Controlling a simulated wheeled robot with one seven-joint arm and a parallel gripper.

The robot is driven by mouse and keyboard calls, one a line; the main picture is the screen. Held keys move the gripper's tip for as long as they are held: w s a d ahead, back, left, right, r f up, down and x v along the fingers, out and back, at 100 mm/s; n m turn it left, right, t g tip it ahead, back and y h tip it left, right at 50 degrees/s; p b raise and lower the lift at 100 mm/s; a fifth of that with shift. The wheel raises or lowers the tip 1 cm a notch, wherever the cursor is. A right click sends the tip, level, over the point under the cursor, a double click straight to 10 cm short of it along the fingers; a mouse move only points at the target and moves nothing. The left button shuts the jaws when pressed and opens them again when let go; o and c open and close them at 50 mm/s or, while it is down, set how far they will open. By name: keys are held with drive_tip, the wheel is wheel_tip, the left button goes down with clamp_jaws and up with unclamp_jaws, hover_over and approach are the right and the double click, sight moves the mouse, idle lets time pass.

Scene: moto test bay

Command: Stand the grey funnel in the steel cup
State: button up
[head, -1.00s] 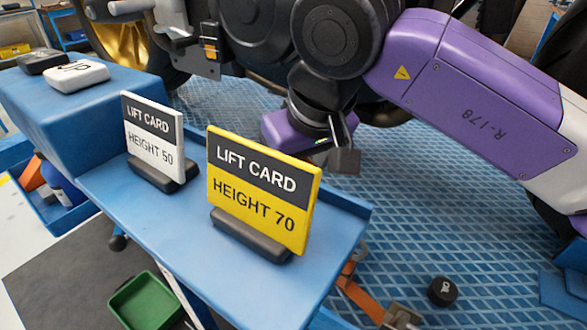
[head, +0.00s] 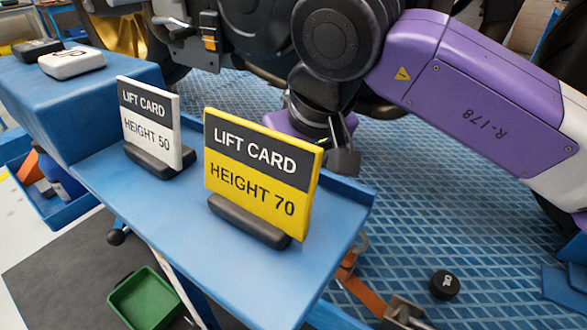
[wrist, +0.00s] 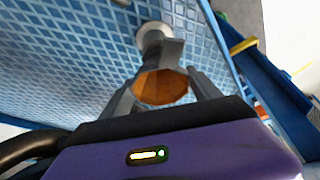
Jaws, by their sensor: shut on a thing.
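My gripper (wrist: 163,79) points down in the wrist view, with a dark finger on each side. It is shut on a piece with an orange-brown, many-sided open mouth and a grey part beyond it, which I take as the grey funnel (wrist: 172,53). A pale round metal thing (wrist: 148,29), likely the steel cup, shows just beyond the funnel and is partly covered by it. I cannot tell whether they touch. In the head view my gripper (head: 341,150) is low behind the yellow card, and the funnel and cup cannot be made out there.
A yellow lift card (head: 258,172) and a white lift card (head: 149,126) stand on a blue bench (head: 215,255). The motorcycle (head: 250,35) is behind my arm. A small black cap (head: 444,284) and an orange strap (head: 362,297) lie at the lower right. The blue diamond-patterned surface (head: 440,220) has free room.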

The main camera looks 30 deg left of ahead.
drive_tip(key=shift+f+b, duration=0.55)
drive_tip(key=shift+f, duration=0.35)
idle(0.5)
drive_tip(key=o, duration=1.6)
drive_tip(key=shift+c, duration=0.2)
